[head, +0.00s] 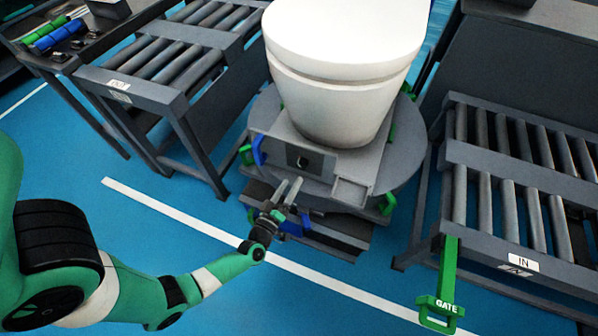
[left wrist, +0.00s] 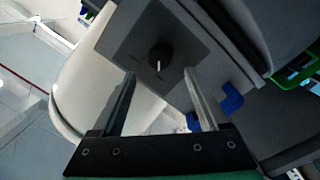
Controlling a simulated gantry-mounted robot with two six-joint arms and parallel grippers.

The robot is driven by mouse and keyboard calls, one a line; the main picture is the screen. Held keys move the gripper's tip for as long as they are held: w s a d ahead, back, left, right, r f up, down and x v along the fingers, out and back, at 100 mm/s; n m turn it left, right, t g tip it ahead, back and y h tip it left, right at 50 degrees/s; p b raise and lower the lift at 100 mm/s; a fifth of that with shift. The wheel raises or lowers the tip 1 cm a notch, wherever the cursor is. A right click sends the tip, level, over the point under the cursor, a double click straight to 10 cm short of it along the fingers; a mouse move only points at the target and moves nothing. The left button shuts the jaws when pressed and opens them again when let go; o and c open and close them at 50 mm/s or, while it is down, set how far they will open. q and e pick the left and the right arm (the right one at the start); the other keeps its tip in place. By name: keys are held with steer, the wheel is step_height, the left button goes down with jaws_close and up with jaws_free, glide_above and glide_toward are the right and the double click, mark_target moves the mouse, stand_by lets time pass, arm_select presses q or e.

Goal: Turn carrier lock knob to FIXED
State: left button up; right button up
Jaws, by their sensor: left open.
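The carrier lock knob (head: 302,161) is a small dark round knob on a dark square plate, on the front of the grey carrier (head: 340,160) under the white toilet (head: 345,60). In the left wrist view the knob (left wrist: 160,57) shows a white pointer line, and the plate's lettering is too small to read. My left gripper (head: 290,186) is open and empty, just in front of and below the knob. In the left wrist view its two fingers (left wrist: 158,85) point toward the knob, one to each side, apart from it. My right gripper is not in view.
A blue handle (head: 259,150) sits left of the knob plate and green handles (head: 387,204) sit around the turntable. Roller conveyors stand left (head: 190,50) and right (head: 510,180). A green GATE handle (head: 440,305) hangs at the right conveyor. The blue floor in front is clear.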

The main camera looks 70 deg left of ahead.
mark_target(301, 167)
arm_select(q)
steer(key=b+x, duration=0.1)
steer(key=x, duration=0.4)
steer(key=shift+w+a+f+b, duration=0.1)
steer(key=shift+w+a+b, duration=0.1)
steer(key=shift+b, duration=0.15)
steer(key=shift+w+a, duration=0.4)
steer(key=shift+w, duration=0.05)
jaws_close()
